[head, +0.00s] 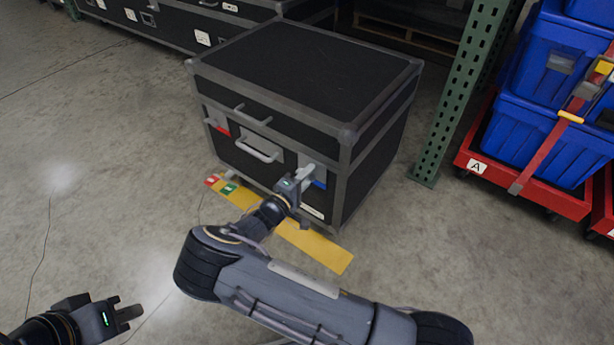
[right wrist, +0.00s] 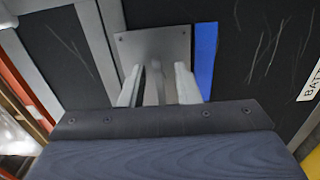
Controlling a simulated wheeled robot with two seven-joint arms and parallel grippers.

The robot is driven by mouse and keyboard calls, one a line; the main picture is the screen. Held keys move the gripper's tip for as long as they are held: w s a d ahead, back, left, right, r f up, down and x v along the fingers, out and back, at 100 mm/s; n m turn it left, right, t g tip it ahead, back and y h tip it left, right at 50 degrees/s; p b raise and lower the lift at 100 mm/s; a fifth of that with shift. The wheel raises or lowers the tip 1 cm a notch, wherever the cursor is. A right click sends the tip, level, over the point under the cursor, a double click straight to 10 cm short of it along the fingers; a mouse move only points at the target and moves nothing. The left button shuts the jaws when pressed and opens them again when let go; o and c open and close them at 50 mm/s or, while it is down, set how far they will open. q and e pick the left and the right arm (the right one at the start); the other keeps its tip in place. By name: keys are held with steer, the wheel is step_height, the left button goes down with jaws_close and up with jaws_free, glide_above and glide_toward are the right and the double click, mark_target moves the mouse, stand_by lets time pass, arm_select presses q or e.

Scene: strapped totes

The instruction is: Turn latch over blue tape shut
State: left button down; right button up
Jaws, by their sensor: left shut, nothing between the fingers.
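A black case (head: 290,85) with grey metal edges stands on the floor. On the right of its front, a metal latch plate (right wrist: 125,45) sits beside a strip of blue tape (right wrist: 206,60); the tape also shows in the head view (head: 319,184). My right gripper (right wrist: 158,88) is at this latch, its two pale fingers apart on either side of the narrow grey latch lever (right wrist: 155,70). Gaps show between lever and fingers. In the head view my right gripper (head: 302,176) partly hides the latch. My left gripper (head: 135,311) is shut and empty above the floor at lower left.
The case front also has a handle (head: 258,149) and another latch near red tape (head: 223,131). A yellow strip (head: 315,245) lies on the floor before it. A green rack post (head: 462,90) and blue totes (head: 545,140) on a red dolly stand right.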

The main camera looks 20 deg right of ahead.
steer(key=p+v, duration=0.2)
steer(key=v, duration=0.5)
steer(key=shift+s+a, duration=0.25)
steer(key=shift+a, duration=0.1)
steer(key=s+d+r+m+g+y, duration=0.5)
steer(key=s+d+m+g+y, duration=0.2)
steer(key=s+d+g, duration=0.45)
steer(key=s+a+r+m+t+y, duration=0.2)
steer(key=s+r+t+y, duration=0.4)
steer(key=s+r+y, duration=0.85)
steer(key=s+r+h+p, duration=0.1)
steer(key=s+r+p, duration=0.1)
steer(key=r+p, duration=1.5)
steer(key=s+r+h+p, duration=0.2)
steer(key=r+p, duration=1.4)
steer(key=r, duration=0.2)
steer(key=shift+s+r+p, duration=0.25)
steer(key=shift+r+p, duration=0.1)
steer(key=shift+h, duration=0.25)
